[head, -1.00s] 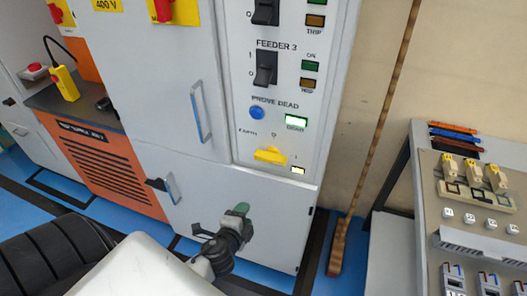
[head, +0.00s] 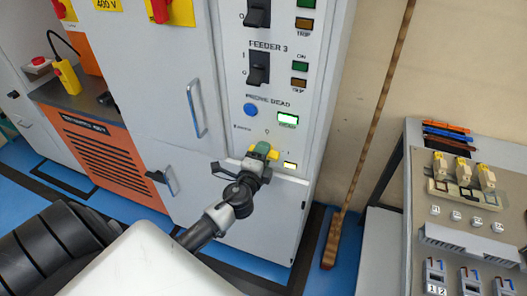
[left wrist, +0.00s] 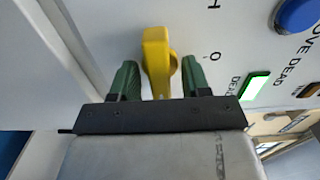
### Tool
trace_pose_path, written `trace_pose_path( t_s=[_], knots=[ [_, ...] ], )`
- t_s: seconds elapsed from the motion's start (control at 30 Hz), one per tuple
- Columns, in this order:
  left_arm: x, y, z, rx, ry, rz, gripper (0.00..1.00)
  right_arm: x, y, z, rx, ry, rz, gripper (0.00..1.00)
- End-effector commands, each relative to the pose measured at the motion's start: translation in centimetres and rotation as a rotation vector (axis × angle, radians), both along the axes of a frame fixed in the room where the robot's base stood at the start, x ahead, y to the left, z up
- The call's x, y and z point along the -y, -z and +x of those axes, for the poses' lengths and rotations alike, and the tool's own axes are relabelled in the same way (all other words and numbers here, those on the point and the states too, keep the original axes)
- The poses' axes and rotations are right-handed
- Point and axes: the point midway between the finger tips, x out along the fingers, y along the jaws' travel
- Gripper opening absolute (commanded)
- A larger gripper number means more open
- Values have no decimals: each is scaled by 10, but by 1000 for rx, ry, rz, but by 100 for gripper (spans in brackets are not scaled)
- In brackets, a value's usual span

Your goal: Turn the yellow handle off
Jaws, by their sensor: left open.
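The yellow handle (left wrist: 156,62) is on the white cabinet panel below the "PROVE DEAD" button. In the left wrist view it stands between the two green fingertips of my left gripper (left wrist: 160,80), which is open, with a gap on each side. In the head view my left gripper (head: 259,152) is in front of the yellow handle (head: 251,163) and hides most of it. The "0" mark shows beside the handle in the left wrist view. My right gripper is not in view.
A blue button (head: 250,109) and a lit green "DEAD" lamp (head: 288,119) sit just above the handle. A small lit lamp (head: 290,165) is to its right. A cabinet door handle (head: 195,108) sticks out at the left. A grey rack (head: 400,180) stands at the right.

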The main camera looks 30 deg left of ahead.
Motion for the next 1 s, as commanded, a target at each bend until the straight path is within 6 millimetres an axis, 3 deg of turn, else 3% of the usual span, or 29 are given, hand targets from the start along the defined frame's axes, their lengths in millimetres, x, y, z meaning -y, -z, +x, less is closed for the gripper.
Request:
trace_pose_path(
  t_s=[0.37,0.57,1.0],
  knots=[
    [-1,0,6,0,1,1,47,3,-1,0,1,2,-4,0],
    [-1,0,6,-1,1,0,18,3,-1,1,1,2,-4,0],
    [-1,3,6,26,0,-113,18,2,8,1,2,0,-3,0]
  ],
)
